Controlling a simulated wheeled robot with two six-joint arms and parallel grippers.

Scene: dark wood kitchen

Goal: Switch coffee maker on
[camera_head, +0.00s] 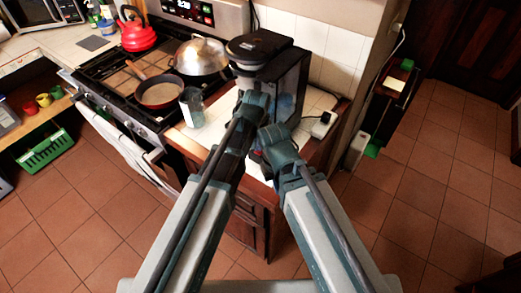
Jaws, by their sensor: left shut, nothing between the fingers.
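The black coffee maker (292,76) stands on the white counter top (213,128) at the centre, with a dark round top at its upper left. My left gripper (254,98) is shut and empty, in front of the coffee maker's lower front. I cannot tell whether it touches it. My right arm ends just right of and below the left gripper; its fingers are hidden behind the arms. The coffee maker's switch cannot be made out, and my arms cover part of its lower front.
A glass jar (191,107) stands left of the coffee maker. The stove holds a frying pan (160,93), a lidded pan (201,58) and a red kettle (138,31). A white device (322,124) sits near the counter's right end. The tiled floor (425,190) at right is clear.

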